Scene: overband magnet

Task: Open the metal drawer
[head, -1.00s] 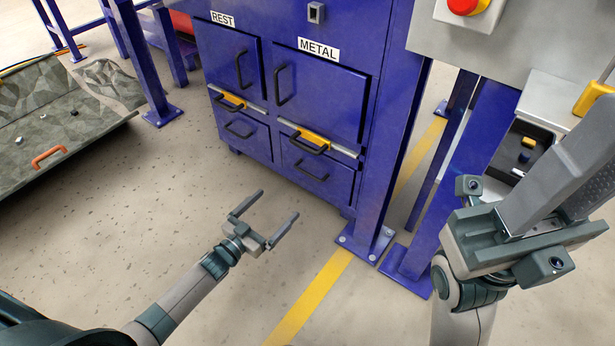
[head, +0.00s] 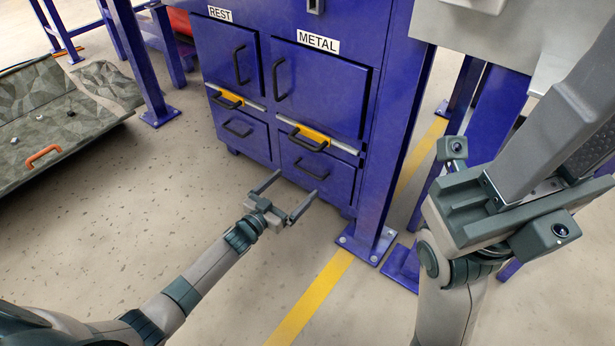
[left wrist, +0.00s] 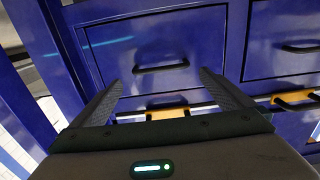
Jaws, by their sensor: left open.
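The metal drawer (head: 318,176) is the blue lower front under the METAL label, with a black bar handle (head: 311,171). It looks shut. My left gripper (head: 297,182) is open and empty, its fingers pointing at the drawer front, just short of it and near the handle. In the left wrist view, which looks upside down, the drawer (left wrist: 205,48) and its handle (left wrist: 160,68) lie beyond and between the two spread fingers (left wrist: 160,82), apart from them. My right gripper (head: 545,150) is raised close to the camera at right; its fingertips are cut off.
Above the drawer are a yellow latch piece (head: 313,134) and the METAL door (head: 320,90). The REST drawer (head: 242,133) is to the left. A blue post (head: 385,170) stands right of the cabinet. Floor in front is clear.

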